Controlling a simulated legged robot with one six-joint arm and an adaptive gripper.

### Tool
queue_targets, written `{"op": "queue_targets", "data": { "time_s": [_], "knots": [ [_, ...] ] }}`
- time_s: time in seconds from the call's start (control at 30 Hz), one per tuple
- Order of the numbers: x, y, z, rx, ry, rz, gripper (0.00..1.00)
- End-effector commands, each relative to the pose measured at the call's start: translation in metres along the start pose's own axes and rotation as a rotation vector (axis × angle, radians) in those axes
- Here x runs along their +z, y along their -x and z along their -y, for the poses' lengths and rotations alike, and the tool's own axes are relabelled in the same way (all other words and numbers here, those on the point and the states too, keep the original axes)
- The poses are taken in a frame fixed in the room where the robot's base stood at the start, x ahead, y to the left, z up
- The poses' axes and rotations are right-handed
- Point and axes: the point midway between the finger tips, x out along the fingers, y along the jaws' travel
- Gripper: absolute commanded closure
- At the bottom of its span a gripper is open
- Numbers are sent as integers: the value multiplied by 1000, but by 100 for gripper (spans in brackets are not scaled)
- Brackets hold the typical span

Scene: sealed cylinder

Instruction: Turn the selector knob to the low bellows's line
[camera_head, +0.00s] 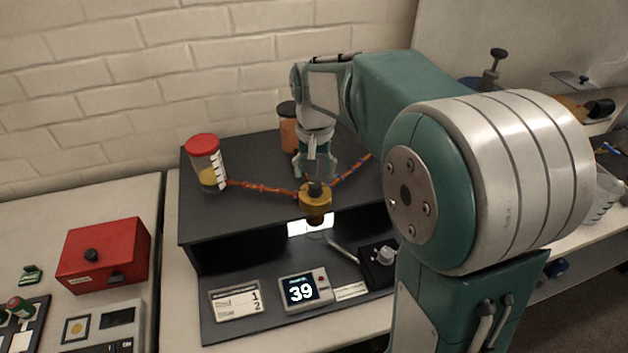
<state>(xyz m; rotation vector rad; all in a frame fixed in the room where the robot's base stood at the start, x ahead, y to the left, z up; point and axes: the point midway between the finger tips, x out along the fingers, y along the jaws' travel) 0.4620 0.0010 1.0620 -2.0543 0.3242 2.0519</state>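The selector knob (316,188) is a small dark knob on top of a brass-coloured valve body (314,203) at the front edge of the dark shelf. Orange-red lines run from the valve, one left (262,188) and one right (350,175). The left line reaches a clear, red-capped cylinder (207,165) with a white scale and yellow content low inside. An orange cylinder with a dark cap (288,128) stands behind, partly hidden by my gripper. My gripper (314,174) points down just above the knob, its fingers apart; contact is unclear. The right line's far end is hidden by my arm.
Below the shelf are a display reading 39 (301,291), a card marked 1 and 2 (236,301) and a dark box (378,267). A red box (103,254) stands on the left table. My arm covers much of the right side. The shelf's left front is clear.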

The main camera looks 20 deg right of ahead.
Motion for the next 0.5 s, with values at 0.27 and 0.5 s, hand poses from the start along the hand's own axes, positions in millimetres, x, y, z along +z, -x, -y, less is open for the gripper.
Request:
{"op": "queue_targets", "data": {
  "time_s": [0.27, 0.5],
  "knots": [
    [-1, 58, 1, -1, 0, -4, 24],
    [-2, 80, 2, 0, 1, -1, 24]
  ]
}}
